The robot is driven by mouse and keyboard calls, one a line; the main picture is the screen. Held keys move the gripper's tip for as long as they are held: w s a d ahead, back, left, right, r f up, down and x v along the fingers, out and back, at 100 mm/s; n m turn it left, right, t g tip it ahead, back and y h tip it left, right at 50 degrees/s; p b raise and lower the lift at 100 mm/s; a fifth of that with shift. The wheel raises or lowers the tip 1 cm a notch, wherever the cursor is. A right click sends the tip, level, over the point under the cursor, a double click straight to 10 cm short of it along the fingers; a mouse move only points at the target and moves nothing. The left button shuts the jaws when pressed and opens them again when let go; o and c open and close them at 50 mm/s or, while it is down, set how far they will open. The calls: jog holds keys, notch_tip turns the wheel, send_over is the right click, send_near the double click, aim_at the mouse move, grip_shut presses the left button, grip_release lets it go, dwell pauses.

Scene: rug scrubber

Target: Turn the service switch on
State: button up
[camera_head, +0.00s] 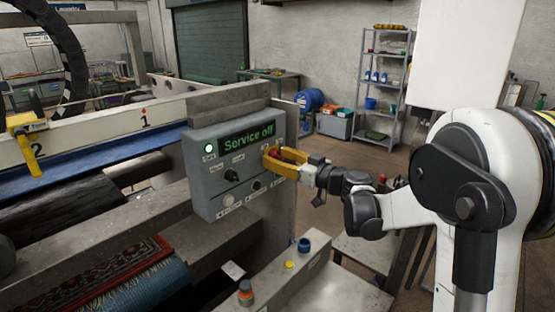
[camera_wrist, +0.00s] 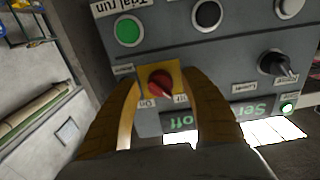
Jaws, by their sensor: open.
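The service switch is a red rotary knob (camera_wrist: 159,83) on a yellow plate in the wrist view, with "On" and "Off" labels at its edge. In the head view the knob (camera_head: 272,152) is partly hidden by my gripper. The grey control panel (camera_head: 205,180) carries a green display (camera_head: 248,136) reading "Service off". My gripper (camera_head: 280,161) is open at the panel's right side, its two yellow fingers on either side of the knob. I cannot tell whether they touch it.
The panel also has a green button (camera_wrist: 128,31), a black button (camera_wrist: 207,15) and a black selector (camera_wrist: 277,65) near the switch.

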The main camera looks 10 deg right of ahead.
grip_shut()
jog(key=shift+m, duration=0.4)
jog(key=m, duration=0.3)
jog(key=shift+m, duration=0.4)
jog(key=m, duration=0.3)
jog(key=shift+m, duration=0.3)
jog(key=m, duration=0.4)
jog(key=shift+s+p, duration=0.1)
jog(key=shift+p, duration=0.2)
jog(key=shift+m, duration=1.8)
jog(key=shift+r, duration=0.1)
